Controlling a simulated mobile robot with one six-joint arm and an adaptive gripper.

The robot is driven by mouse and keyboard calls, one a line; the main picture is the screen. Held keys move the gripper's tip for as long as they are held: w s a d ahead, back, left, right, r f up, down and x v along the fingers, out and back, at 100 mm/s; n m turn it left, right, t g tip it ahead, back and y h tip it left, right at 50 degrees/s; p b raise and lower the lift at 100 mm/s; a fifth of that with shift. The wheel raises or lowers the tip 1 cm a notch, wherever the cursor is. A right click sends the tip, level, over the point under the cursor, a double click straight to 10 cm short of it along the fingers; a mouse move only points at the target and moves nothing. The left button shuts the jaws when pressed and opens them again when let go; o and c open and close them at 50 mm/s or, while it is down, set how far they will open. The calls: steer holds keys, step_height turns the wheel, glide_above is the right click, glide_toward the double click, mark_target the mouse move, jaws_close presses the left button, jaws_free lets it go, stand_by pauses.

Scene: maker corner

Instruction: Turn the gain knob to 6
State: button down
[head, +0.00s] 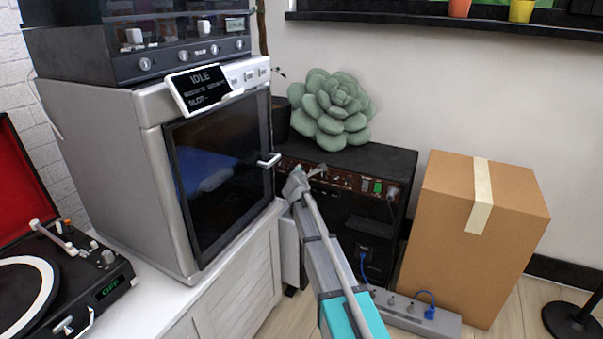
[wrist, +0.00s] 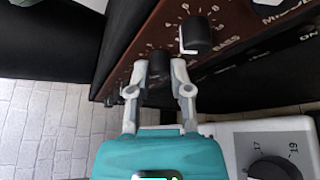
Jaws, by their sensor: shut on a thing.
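The black amplifier (head: 400,165) stands on the floor beside the white cabinet, with a brown control panel (head: 345,181) along its upper front. My gripper (head: 297,186) is at the left end of that panel. In the wrist view, my gripper (wrist: 159,76) has its two grey fingers shut on a small black knob (wrist: 158,62), one finger on each side. The held knob's pointer and label are hidden or too dark to read. A second black knob (wrist: 197,33) with a white mark and printed scale numbers sits farther along the panel, near the word BASS.
The silver machine (head: 150,150) and white cabinet (head: 240,275) stand close on the left. A green succulent-shaped cushion (head: 331,108) rests on the amplifier. A cardboard box (head: 450,240) and power strip (head: 415,312) are on the right. A white numbered dial unit (wrist: 225,145) is near the gripper.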

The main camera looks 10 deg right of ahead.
steer(key=shift+d+f+m+b, duration=0.1)
steer(key=shift+f+m+b, duration=0.1)
steer(key=shift+m+b, duration=0.35)
stand_by(0.9)
steer(key=shift+s+m+t+b, duration=0.1)
steer(key=shift+m+t+b, duration=0.35)
steer(key=shift+t+b, duration=0.05)
steer(key=shift+m+t+b, duration=0.7)
steer(key=shift+m+b, duration=0.55)
steer(key=shift+m, duration=0.25)
steer(key=shift+m+t+b, duration=0.3)
steer(key=shift+m+b, duration=0.1)
steer(key=shift+m, duration=0.3)
steer(key=c, duration=0.5)
jaws_free()
steer(key=shift+c, duration=0.2)
